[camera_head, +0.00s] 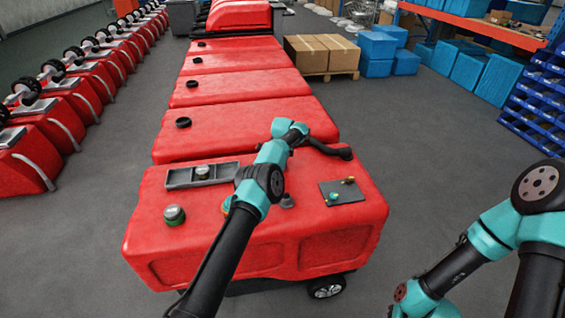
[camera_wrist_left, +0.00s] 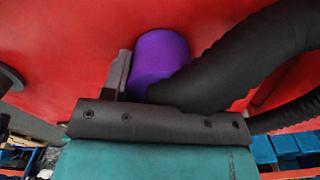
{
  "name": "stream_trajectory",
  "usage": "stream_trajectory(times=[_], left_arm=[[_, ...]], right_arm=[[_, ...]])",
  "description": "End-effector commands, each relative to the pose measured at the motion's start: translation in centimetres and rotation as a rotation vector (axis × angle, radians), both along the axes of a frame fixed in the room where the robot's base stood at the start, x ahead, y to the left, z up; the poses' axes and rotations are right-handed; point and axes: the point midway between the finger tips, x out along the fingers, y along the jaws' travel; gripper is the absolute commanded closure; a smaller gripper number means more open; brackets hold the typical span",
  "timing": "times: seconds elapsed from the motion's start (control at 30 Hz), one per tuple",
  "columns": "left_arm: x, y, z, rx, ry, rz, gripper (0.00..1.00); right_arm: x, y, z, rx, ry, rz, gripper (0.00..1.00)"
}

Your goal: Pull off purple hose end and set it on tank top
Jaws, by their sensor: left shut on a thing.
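The purple hose end (camera_wrist_left: 160,57) shows in the left wrist view as a short cylinder against the red tank surface. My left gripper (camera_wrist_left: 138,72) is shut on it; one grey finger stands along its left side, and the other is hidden. The black ribbed hose (camera_wrist_left: 243,55) runs from it to the upper right. In the head view, my left arm reaches over the nearest red tank (camera_head: 215,248) and hides the purple end; a dark hose piece (camera_head: 330,149) shows beyond the wrist. I cannot tell whether the end still touches its fitting.
The tank top holds a grey tray (camera_head: 202,175), a green-ringed knob (camera_head: 174,215) and a dark plate with small fittings (camera_head: 342,192). More red tanks stand behind. My right arm is at the lower right over open floor, its fingers out of frame.

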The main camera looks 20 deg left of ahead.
Motion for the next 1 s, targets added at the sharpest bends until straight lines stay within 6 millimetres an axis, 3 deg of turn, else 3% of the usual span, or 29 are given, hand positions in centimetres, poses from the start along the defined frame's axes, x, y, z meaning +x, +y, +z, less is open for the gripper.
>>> stream_trajectory(times=[0.1,0.13,0.4,0.57,0.77,1.0], left_arm=[[0.01,0.00,0.02,0.000,0.000,0.000,0.75],[0.00,-0.01,0.02,0.000,0.000,0.000,0.43],[0.00,-0.01,0.03,0.000,0.000,0.000,0.18],[0.00,-0.02,0.02,0.000,0.000,0.000,0.16],[-0.01,-0.02,0.01,0.000,0.000,0.000,0.00],[0.00,-0.02,0.10,0.000,0.000,0.000,0.00]], right_arm=[[0.00,0.00,0.00,0.000,0.000,0.000,0.57],[0.00,0.00,0.00,0.000,0.000,0.000,0.57],[0.00,0.00,0.00,0.000,0.000,0.000,0.57],[0.00,0.00,0.00,0.000,0.000,0.000,0.57],[0.00,0.00,0.00,0.000,0.000,0.000,0.57],[0.00,0.00,0.00,0.000,0.000,0.000,0.57]])
